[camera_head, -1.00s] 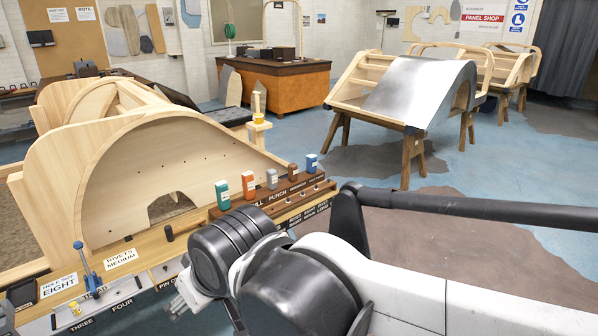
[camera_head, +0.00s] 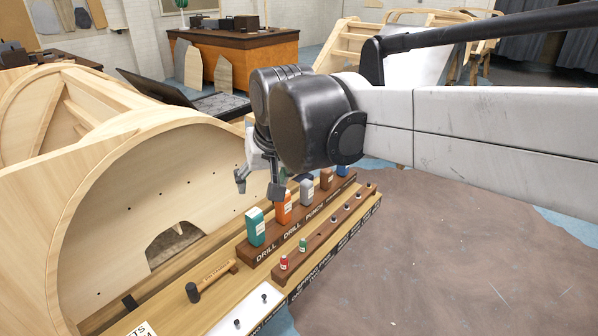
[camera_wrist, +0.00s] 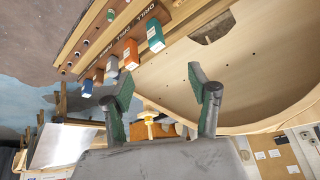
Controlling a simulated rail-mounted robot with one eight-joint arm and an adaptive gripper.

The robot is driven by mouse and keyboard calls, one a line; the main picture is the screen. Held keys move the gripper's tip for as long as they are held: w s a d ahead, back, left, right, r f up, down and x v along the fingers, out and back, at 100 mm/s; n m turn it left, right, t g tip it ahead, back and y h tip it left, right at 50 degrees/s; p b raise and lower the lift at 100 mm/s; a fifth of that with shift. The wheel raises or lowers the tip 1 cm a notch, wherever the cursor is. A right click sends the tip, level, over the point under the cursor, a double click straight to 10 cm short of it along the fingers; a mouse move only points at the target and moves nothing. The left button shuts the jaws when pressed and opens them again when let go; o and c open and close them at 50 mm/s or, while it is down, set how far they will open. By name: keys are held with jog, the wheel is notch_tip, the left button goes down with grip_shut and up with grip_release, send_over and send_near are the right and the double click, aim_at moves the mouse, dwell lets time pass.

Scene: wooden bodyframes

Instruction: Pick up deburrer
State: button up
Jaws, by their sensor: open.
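No tool is plainly marked deburrer at this size. A row of upright handles stands in a dark wooden rack (camera_head: 262,252) on the bench: teal (camera_head: 256,228), orange (camera_head: 283,209), grey (camera_head: 307,191), brown (camera_head: 326,178) and blue (camera_head: 342,170). The nearer labels read DRILL, DRILL and PUNCH; the labels by the brown and blue handles are too small to read. My gripper (camera_head: 259,186) is open and empty, above and behind the orange and teal handles in the head view. In the wrist view the teal handle (camera_wrist: 156,38) and orange handle (camera_wrist: 127,53) lie beyond my open fingers (camera_wrist: 160,78).
A curved wooden bodyframe (camera_head: 130,205) stands close left of the rack. A hammer (camera_head: 210,280) lies on the bench before it. A lower strip with small red (camera_head: 284,262) and green (camera_head: 303,244) pieces runs along the front. The floor (camera_head: 440,240) at right is clear.

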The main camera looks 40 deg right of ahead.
jog(key=w+d+r+m+g, duration=0.2)
jog(key=w+d+m, duration=0.1)
jog(key=w+d, duration=0.75)
jog(key=m+g+b, duration=0.1)
jog(key=m+g, duration=0.3)
jog(key=m, duration=0.5)
send_over(328, 169)
jog(key=shift+y, duration=0.3)
notch_tip(328, 169, down, 19)
jog(key=shift+a+f, duration=0.15)
jog(key=shift+f, duration=0.4)
notch_tip(328, 169, down, 8)
jog(key=shift+w+f, duration=0.1)
jog(key=shift+f, duration=2.6)
grip_shut()
